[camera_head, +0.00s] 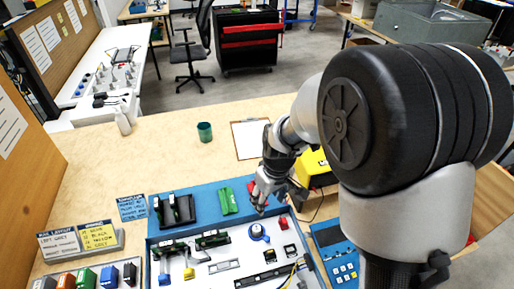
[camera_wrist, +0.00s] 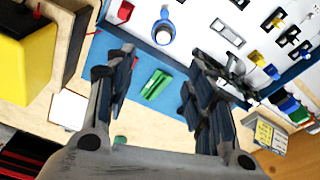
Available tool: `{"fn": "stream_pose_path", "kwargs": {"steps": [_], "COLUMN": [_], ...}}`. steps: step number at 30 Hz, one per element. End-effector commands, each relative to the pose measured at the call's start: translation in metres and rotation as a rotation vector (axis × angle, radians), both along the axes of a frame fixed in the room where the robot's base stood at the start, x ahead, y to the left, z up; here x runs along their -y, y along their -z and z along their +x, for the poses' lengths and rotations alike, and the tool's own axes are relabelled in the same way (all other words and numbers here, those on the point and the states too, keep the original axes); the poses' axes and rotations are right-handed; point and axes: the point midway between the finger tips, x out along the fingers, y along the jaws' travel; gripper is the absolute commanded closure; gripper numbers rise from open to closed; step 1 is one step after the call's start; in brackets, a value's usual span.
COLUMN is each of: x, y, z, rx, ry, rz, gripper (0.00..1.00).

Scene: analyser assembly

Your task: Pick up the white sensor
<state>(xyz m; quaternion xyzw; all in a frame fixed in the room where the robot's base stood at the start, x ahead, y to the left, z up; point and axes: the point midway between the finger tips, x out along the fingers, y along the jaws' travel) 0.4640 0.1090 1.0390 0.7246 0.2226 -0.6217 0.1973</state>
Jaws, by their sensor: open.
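A round piece with a white top in a blue ring (camera_head: 257,231) stands on the white panel (camera_head: 225,251). It looks like the white sensor, though it is small in view. It also shows at the top of the wrist view (camera_wrist: 163,32), beyond the fingertips. My gripper (camera_head: 262,206) hangs over the blue strip at the panel's far edge, just behind this piece in the head view.
A green block (camera_head: 228,201) and a dark holder (camera_head: 175,210) sit on the blue strip. A small red block (camera_head: 283,223) is near the round piece. A yellow box (camera_head: 314,166) stands right of my gripper. A clipboard (camera_head: 250,139) and green cup (camera_head: 205,132) lie farther back.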

Motion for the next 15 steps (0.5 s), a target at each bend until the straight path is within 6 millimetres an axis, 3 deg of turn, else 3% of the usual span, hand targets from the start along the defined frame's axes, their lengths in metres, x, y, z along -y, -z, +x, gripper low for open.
{"fn": "stream_pose_path", "kwargs": {"steps": [1,3,11,15], "x": [-0.006,-0.011,-0.017,-0.019], "y": [0.018,0.033,0.067,0.099], "z": [0.003,0.007,0.012,0.015], "rx": [-0.017,-0.023,-0.033,-0.034], "ry": [-0.023,-0.046,-0.071,-0.070], "rz": [-0.005,-0.007,-0.011,-0.012], "gripper": [0.51,0.51,0.51,0.51]}}
